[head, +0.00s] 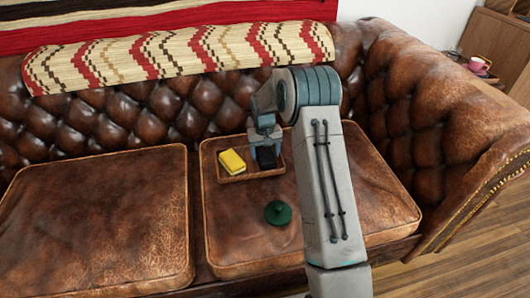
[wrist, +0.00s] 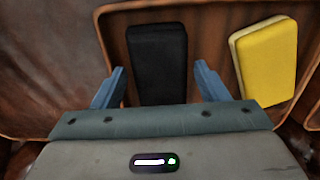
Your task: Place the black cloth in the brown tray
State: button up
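The black cloth (head: 266,157) looks like a folded dark block and lies inside the brown tray (head: 238,177) on the right seat cushion. In the wrist view the black cloth (wrist: 158,62) lies between the two blue fingers, with a gap on each side. My gripper (head: 267,147) is over the tray's right part, pointing down, and its fingers are apart. In the wrist view the gripper (wrist: 160,85) is open, and the tray (wrist: 210,28) shows around the cloth. The cloth's near end is hidden behind the gripper body.
A yellow sponge-like block (head: 232,162) lies in the tray, left of the cloth; it also shows in the wrist view (wrist: 265,58). A dark green round object (head: 278,213) lies on the cushion in front of the tray. The sofa's tufted backrest (head: 130,110) rises behind. The left cushion (head: 95,220) is clear.

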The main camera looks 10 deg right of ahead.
aim_at(264, 155)
notch_tip(264, 155, up, 12)
jog(key=p, duration=0.4)
jog(key=s+r, duration=0.7)
jog(key=s, duration=0.1)
jog(key=s+r, duration=0.2)
jog(key=s, duration=1.2)
jog(key=s+a+r+t, duration=0.1)
jog(key=s, duration=1.3)
jog(key=shift+a+r, duration=0.25)
jog(key=shift+r, duration=0.1)
